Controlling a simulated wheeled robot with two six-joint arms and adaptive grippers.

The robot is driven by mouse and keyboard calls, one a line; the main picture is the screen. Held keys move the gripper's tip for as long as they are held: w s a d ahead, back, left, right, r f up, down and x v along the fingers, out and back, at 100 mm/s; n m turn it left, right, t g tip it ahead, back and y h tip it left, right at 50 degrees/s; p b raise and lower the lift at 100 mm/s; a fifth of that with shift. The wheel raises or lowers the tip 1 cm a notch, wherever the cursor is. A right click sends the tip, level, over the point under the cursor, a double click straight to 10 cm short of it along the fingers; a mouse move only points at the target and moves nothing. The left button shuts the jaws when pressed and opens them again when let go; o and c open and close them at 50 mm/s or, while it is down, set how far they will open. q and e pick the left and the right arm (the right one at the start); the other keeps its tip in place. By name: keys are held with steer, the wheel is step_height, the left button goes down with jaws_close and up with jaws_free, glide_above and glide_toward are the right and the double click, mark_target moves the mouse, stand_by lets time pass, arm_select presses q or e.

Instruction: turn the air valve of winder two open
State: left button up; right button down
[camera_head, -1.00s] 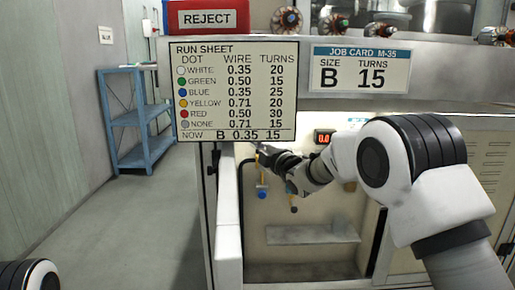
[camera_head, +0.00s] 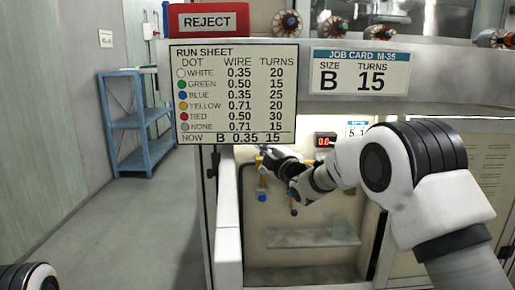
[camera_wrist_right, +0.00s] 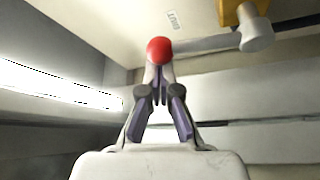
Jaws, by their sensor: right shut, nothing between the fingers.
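The air valve shows in the right wrist view as a yellow body (camera_wrist_right: 240,14) with a grey lever (camera_wrist_right: 200,43) that runs left to a red ball end (camera_wrist_right: 159,50). My right gripper (camera_wrist_right: 160,75) is shut and empty. Its fingertips are right at the red ball; I cannot tell whether they touch. In the head view my right gripper (camera_head: 266,155) is inside the cabinet opening below the run sheet, and my arm hides part of the fittings there. My left gripper is not in view; only a part of my left arm shows at the lower left.
A brass fitting with a blue end (camera_head: 262,195) hangs below the gripper. A red display (camera_head: 325,140) sits behind the arm. The run sheet (camera_head: 235,95) and job card (camera_head: 359,70) are above. A white post (camera_head: 228,215) bounds the opening on the left. A blue shelf (camera_head: 138,120) stands farther left.

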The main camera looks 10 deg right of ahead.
steer(key=s+d+f+m+t+h, duration=0.1)
steer(key=d+f+m+t+h, duration=0.1)
steer(key=m+h, duration=0.4)
steer(key=d+f+m+t+h, duration=0.2)
steer(key=d+f+m+h, duration=0.3)
steer(key=m, duration=1.1)
steer(key=shift+s+d+m+h, duration=0.35)
steer(key=shift+d+h, duration=0.15)
steer(key=shift+d, duration=0.2)
steer(key=shift+f, duration=0.1)
steer(key=s+a+p, duration=0.2)
steer(key=s+p, duration=0.3)
steer(key=s, duration=0.4)
steer(key=shift+f+p, duration=0.3)
steer(key=shift+f, duration=0.15)
steer(key=shift+s, duration=0.1)
